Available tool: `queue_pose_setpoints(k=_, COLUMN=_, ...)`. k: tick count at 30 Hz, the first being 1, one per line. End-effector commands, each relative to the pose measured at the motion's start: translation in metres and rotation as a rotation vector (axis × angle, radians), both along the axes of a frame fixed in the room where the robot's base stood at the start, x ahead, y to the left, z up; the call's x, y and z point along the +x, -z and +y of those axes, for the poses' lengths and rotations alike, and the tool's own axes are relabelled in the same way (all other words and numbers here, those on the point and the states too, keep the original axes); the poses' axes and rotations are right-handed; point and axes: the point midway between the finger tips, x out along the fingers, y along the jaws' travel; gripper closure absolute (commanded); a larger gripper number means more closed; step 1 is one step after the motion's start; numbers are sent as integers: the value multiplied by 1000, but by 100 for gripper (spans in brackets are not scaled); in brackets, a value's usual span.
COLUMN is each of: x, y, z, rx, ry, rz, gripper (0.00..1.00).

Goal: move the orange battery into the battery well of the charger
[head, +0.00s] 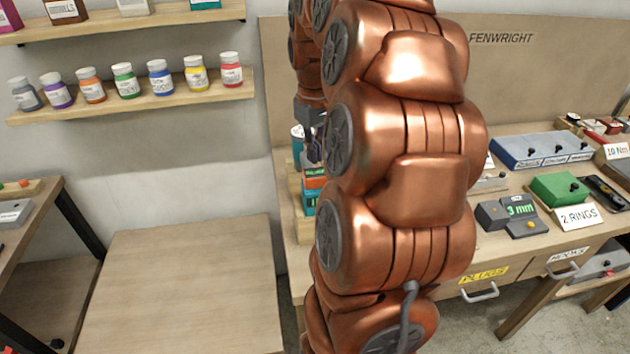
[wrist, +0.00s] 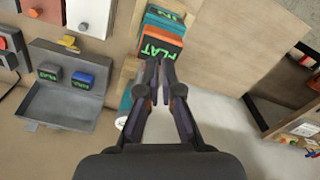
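The orange battery (wrist: 160,47), with green FLAT lettering on its upper face, stands at the upper middle of the wrist view, beside a teal block. In the head view, an orange block (head: 314,183) shows in a narrow strip left of my arm. My gripper (wrist: 160,66) has its fingertips close together at the near edge of the orange battery; whether they touch or grip it is unclear. In the head view my arm hides most of the gripper. A grey unit (wrist: 60,103) with dark and blue lettered blocks lies left in the wrist view; I cannot tell whether it is the charger.
A teal cylinder (wrist: 126,104) lies just left of my fingers. A bare tabletop (head: 185,285) is at lower left. My arm blocks the head view's middle.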

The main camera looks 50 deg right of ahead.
Motion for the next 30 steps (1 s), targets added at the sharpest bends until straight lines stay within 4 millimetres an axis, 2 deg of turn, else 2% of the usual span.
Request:
queue_pose_setpoints(k=1, x=0, y=0, z=0, rx=0, ry=0, rz=0, gripper=89)
queue_pose_setpoints(k=6, x=0, y=0, z=0, rx=0, ry=0, rz=0, gripper=73)
queue_pose_setpoints(k=17, x=0, y=-3, z=0, rx=-1, ry=0, rz=-1, gripper=73)
queue_pose_setpoints(k=20, x=1, y=-11, z=-1, rx=-3, ry=0, rz=-4, gripper=73)
queue_pose_setpoints(k=30, x=1, y=-57, z=0, rx=-3, ry=0, rz=-3, gripper=73)
